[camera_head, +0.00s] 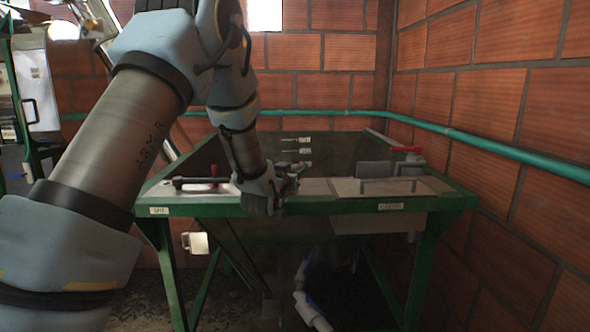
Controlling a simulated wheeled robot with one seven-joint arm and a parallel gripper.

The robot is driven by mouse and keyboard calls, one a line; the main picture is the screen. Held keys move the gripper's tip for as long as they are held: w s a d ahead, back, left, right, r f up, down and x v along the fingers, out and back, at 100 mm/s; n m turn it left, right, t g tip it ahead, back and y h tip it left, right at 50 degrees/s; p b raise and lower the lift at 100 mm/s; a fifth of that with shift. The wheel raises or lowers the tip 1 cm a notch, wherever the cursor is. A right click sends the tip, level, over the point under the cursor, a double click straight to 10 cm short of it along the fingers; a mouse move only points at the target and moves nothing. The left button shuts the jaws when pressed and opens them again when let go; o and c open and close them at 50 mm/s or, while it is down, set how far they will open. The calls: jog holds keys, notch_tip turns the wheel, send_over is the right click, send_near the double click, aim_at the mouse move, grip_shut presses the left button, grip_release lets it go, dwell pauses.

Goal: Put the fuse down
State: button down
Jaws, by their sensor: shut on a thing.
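My gripper (290,180) is at the end of my arm, over the front edge of the green-framed table (330,206), near its middle. It is shut on the fuse. The fuse is too small and too covered by the fingers to make out its shape, and I cannot tell whether it touches the tabletop.
A white plate with a dark bar handle and a red knob (213,171) lies left of my gripper. A flat lid with a handle (390,186) lies to the right. A red-handled valve (407,149) and a teal pipe (480,142) are behind. Brick walls close the back and right.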

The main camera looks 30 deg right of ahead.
jog(key=shift+c, duration=2.2)
grip_release()
jog(key=shift+f, duration=0.1)
